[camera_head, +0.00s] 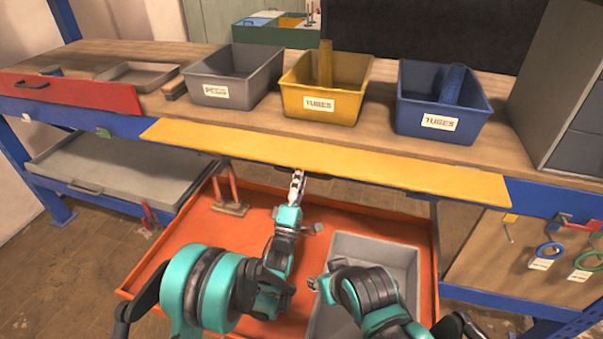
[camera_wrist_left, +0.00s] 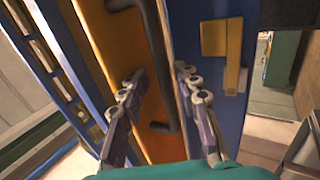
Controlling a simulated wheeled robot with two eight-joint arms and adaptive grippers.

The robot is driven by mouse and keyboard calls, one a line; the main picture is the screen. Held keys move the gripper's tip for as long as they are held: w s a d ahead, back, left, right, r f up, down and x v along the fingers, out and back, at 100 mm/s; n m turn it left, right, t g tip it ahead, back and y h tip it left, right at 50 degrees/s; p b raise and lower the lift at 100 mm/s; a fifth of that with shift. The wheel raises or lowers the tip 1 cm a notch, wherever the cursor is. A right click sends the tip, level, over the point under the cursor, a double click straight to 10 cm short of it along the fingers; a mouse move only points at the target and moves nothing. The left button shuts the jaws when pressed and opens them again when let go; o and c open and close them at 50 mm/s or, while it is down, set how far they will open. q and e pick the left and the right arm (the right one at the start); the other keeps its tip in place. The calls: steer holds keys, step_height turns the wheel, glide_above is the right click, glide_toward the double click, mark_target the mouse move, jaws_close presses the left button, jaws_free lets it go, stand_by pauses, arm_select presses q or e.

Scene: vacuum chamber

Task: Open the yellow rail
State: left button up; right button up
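The yellow rail (camera_head: 330,161) is a long flat strip at the front edge of the workbench, below the bins. The left wrist view shows its yellow-orange front (camera_wrist_left: 112,50) with a dark bar handle (camera_wrist_left: 158,60). My left gripper (camera_head: 297,178) is at the rail's front edge, near its middle. In the left wrist view the left gripper's fingers (camera_wrist_left: 159,80) are apart, with the handle between them; whether they touch it is unclear. My right gripper (camera_head: 316,284) is low, by the grey bin, and its fingers are too small to judge.
A grey bin (camera_head: 209,95), a yellow bin (camera_head: 294,106) and a blue bin (camera_head: 411,121) stand on the bench. Below is an orange tray (camera_head: 190,238) with a grey bin (camera_head: 385,250) in it. A red drawer (camera_head: 75,94) is at left; a tool panel (camera_head: 480,262) is at right.

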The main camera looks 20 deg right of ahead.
mark_target(298, 159)
arm_select(q)
step_height(298, 159, up, 10)
steer(key=shift+r, duration=0.1)
stand_by(0.4)
steer(key=shift+v, duration=1.65)
steer(key=shift+s+a+f, duration=0.2)
steer(key=shift+f, duration=0.3)
steer(key=s+a, duration=0.2)
steer(key=shift+s, duration=0.35)
steer(key=shift+v, duration=1)
steer(key=shift+w+d+f, duration=0.1)
steer(key=shift+d+f, duration=0.05)
steer(key=shift+d, duration=0.05)
